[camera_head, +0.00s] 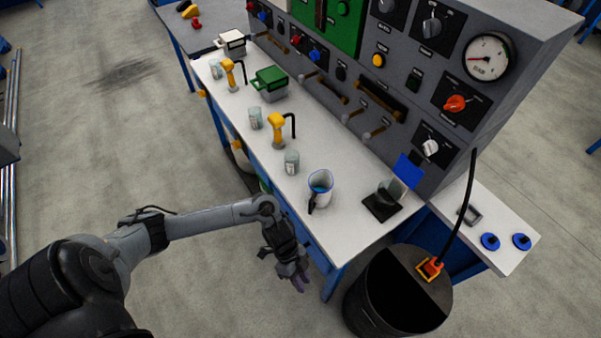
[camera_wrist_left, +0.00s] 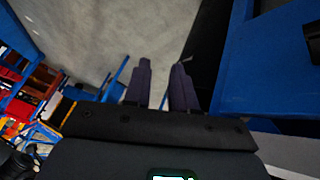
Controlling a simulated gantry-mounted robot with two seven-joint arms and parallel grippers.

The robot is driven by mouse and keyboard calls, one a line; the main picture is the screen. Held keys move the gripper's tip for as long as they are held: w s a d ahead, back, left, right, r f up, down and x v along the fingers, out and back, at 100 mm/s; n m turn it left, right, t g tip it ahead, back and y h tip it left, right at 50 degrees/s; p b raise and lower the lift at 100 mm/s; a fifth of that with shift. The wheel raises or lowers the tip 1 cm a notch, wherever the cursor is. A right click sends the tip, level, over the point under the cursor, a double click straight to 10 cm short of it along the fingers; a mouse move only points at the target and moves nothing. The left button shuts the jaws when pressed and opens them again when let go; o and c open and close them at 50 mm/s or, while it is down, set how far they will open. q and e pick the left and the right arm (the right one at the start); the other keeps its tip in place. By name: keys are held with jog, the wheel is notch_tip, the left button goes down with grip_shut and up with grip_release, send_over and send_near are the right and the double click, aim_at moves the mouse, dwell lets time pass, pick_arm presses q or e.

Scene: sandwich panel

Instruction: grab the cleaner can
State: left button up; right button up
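My left gripper (camera_head: 298,278) hangs in the air in front of the table's near edge, below the tabletop items in the picture. In the left wrist view its two dark fingers (camera_wrist_left: 161,85) stand apart with nothing between them. No label reading cleaner is legible. Several pale grey-green cans stand upright on the white table: a near one (camera_head: 292,162), a middle one (camera_head: 255,118) and a far one (camera_head: 216,68). I cannot tell which is the cleaner can. The gripper touches none of them. My right gripper is not in view.
A jug with blue liquid (camera_head: 320,190) stands near the table's front edge, left of a dark stand (camera_head: 382,207). Yellow-handled tools (camera_head: 277,130) and a green box (camera_head: 270,82) line the white table (camera_head: 342,165). A grey control panel (camera_head: 400,110) rises behind. A black drum (camera_head: 370,305) stands right.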

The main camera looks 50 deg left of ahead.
pick_arm(q)
jog(key=w+a+r+y+p, duration=0.2)
jog(key=w+a+r+p, duration=0.3)
jog(key=a+r, duration=0.55)
jog(key=t+p, duration=0.2)
send_near(317, 195)
jog(key=s+d+f, duration=0.2)
jog(key=s, duration=0.2)
jog(key=shift+y, duration=0.5)
jog(key=shift+w+b+x, duration=0.2)
jog(key=shift+b+x, duration=0.15)
jog(key=shift+x, duration=2.1)
jog(key=shift+w+b+x, duration=0.15)
jog(key=shift+b+x, duration=0.15)
jog(key=shift+x, duration=2.2)
jog(key=shift+d+r, duration=0.1)
jog(key=shift+d, duration=0.05)
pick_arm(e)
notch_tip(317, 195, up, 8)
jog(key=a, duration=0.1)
pick_arm(q)
jog(key=shift+c, duration=0.3)
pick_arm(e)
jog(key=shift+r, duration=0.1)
pick_arm(q)
jog(key=shift+t, duration=0.3)
grip_shut()
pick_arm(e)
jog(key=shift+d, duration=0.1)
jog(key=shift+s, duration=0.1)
